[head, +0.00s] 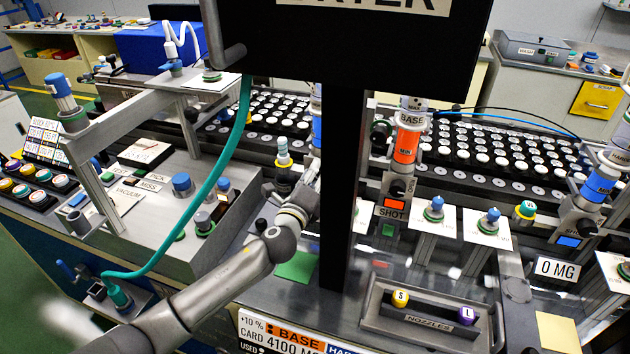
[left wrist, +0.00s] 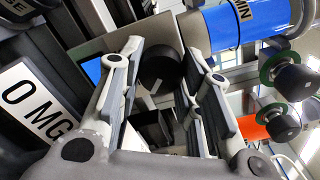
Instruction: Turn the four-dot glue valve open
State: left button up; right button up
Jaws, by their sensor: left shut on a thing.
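My left arm (head: 225,280) reaches in from the lower left of the head view, and its hand is mostly hidden behind a black post. In the left wrist view my left gripper (left wrist: 155,95) is shut with its fingers on either side of a black round valve knob (left wrist: 160,68). A small pale mark shows on the knob; I cannot count any dots. A blue cylinder (left wrist: 222,28) marked MIN lies beside the knob. In the head view a sliver of a blue cylinder (head: 316,125) shows left of the post. My right gripper is not in view.
The black post (head: 343,200) and its sign block the middle of the head view. An orange BASE cylinder (head: 406,146) stands right of it. A nozzles tray (head: 425,330) is at the front. A teal hose (head: 215,180) hangs left of my arm.

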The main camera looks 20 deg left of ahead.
pick_arm(q)
jog(key=n+b, duration=0.1)
jog(key=n, duration=0.3)
jog(key=shift+n, duration=2.3)
jog(key=shift+r, duration=0.1)
jog(key=o, duration=1)
jog(key=s, duration=1.2)
jog(key=shift+a, duration=0.2)
